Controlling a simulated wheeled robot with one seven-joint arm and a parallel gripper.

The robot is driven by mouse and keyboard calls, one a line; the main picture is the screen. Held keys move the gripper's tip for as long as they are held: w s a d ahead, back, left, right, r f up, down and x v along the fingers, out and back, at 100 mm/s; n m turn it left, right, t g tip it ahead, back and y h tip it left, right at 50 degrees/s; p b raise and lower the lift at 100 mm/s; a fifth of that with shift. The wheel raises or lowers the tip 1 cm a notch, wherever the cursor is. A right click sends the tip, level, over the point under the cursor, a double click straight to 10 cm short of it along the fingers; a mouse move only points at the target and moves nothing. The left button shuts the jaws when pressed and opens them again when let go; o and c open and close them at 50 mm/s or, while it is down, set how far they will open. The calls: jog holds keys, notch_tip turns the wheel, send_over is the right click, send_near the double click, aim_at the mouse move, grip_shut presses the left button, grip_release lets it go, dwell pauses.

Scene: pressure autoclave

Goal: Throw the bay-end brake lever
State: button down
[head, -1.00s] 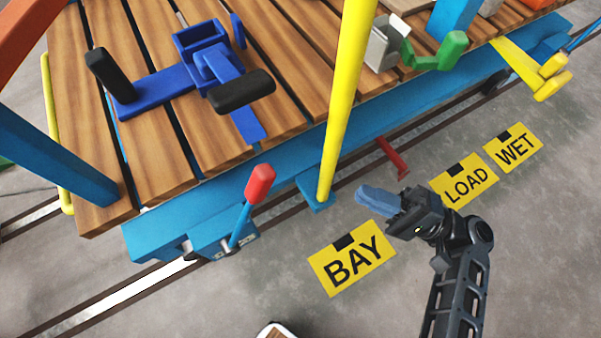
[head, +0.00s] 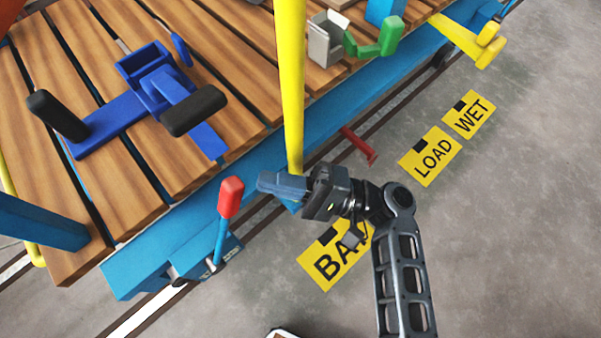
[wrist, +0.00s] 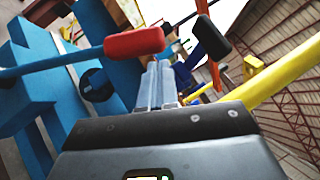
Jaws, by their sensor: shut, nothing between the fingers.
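The bay-end brake lever (head: 221,232) has a blue shaft and a red grip (head: 231,197). It stands nearly upright at the near left corner of the blue trolley frame. My gripper (head: 264,182) is shut and empty, a little right of the red grip and beside the foot of the yellow post. In the wrist view the red grip (wrist: 134,42) lies just beyond my grey fingertips (wrist: 157,65), with its blue shaft (wrist: 50,66) running left. I cannot tell whether the fingers touch the grip.
The yellow post (head: 291,90) rises close behind my gripper. A yellow BAY floor plate (head: 320,270) lies below my arm, partly hidden. A red peg (head: 361,149) juts from the frame to the right. The floor (head: 480,230) at right is open.

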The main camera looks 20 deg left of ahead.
jog(key=shift+s+a+r, duration=0.3)
jog(key=shift+s+r, duration=0.05)
jog(key=shift+s, duration=0.3)
